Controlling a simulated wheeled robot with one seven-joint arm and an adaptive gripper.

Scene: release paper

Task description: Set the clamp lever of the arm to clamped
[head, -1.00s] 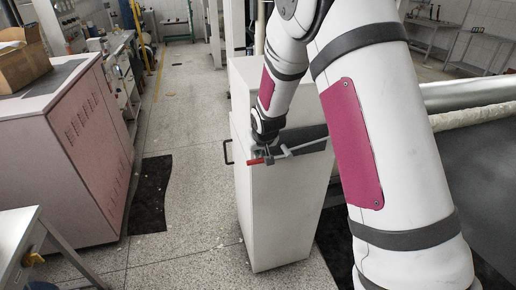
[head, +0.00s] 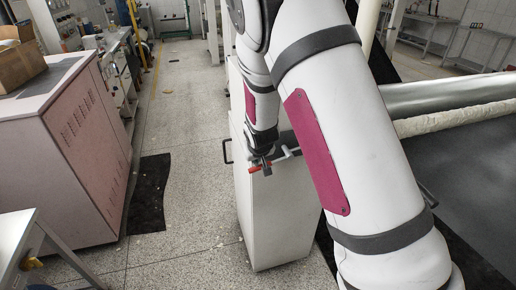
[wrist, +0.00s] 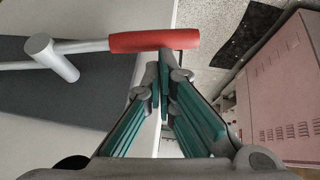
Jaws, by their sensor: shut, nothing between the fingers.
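The clamp lever is a pale metal rod (wrist: 95,46) with a red grip (wrist: 153,40) and a short metal stub (wrist: 52,58). It sits over a dark grey plate (wrist: 60,95) on top of a white cabinet. In the head view the red grip (head: 254,168) shows at the cabinet's upper edge, and my arm hides part of the rod. My gripper (wrist: 163,62) is shut and empty, with its tips at the right part of the red grip. I cannot tell whether they touch it. In the head view my gripper (head: 265,163) is right beside the grip.
The white cabinet (head: 275,220) stands below the lever. A large pink cabinet (head: 75,140) with a cardboard box (head: 22,65) on it stands at the left. A shiny roller (head: 450,95) lies at the right.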

